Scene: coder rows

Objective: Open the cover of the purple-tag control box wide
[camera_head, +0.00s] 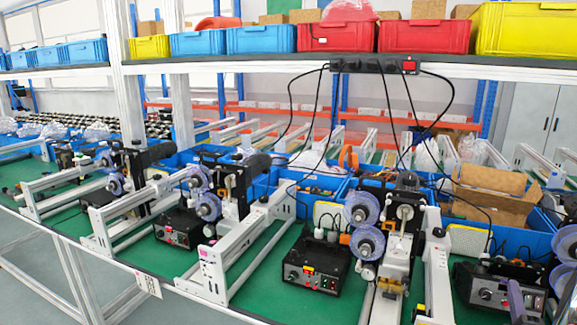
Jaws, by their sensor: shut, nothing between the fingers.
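A third black box (180,228) stands farther left. I do not see my gripper in this view.
Green bench tops carry white metal frames (240,255) and coder machines with purple-blue reels (366,243). Black cables hang from a power strip (372,66) under the shelf. Blue bins and a cardboard box (490,190) stand behind. Grey floor shows at lower left.

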